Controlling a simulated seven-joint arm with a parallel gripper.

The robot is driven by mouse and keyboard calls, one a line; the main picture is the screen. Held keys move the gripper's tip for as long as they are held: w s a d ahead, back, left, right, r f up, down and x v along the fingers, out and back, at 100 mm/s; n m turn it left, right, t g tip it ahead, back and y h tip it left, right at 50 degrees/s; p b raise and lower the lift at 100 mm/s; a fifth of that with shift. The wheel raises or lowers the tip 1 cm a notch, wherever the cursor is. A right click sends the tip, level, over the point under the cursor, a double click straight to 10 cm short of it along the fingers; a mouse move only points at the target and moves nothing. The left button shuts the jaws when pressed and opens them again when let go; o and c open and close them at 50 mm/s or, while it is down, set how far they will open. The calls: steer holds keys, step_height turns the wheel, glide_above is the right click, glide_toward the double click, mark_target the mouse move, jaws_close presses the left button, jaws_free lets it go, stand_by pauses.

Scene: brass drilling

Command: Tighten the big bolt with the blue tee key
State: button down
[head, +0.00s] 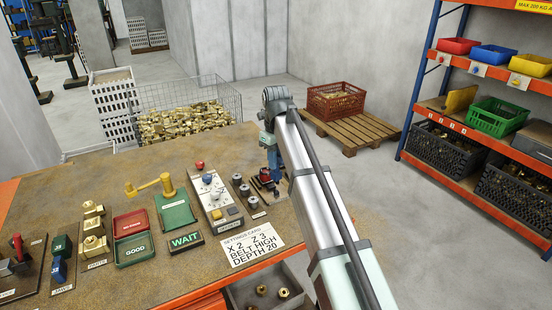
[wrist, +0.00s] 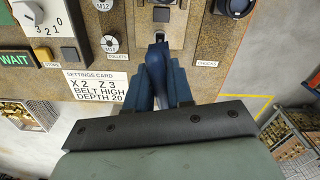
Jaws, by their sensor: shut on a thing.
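My gripper (wrist: 158,78) is shut on the blue tee key (wrist: 157,56), whose dark blue body shows between the blue fingers in the wrist view. In the head view my gripper (head: 272,158) is over the right end of the workbench, partly hidden by my own arm. Just beyond the key in the wrist view is a small dark fitting (wrist: 161,14) on a pale plate. I cannot tell whether the key touches it. The big bolt cannot be made out clearly; the gripper and key may cover it.
Left of the gripper are the collets (head: 244,190) and a control panel (head: 214,197) with knobs. A settings card (head: 251,244) lies near the front edge. A red and black item (head: 265,177) stands close by the gripper. A pallet (head: 350,133) and shelving are beyond the bench.

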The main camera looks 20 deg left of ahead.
mark_target(276, 172)
steer(key=shift+f, duration=2.05)
steer(key=n, duration=1.5)
steer(key=shift+f, duration=1.15)
stand_by(2.4)
steer(key=shift+m, duration=1.1)
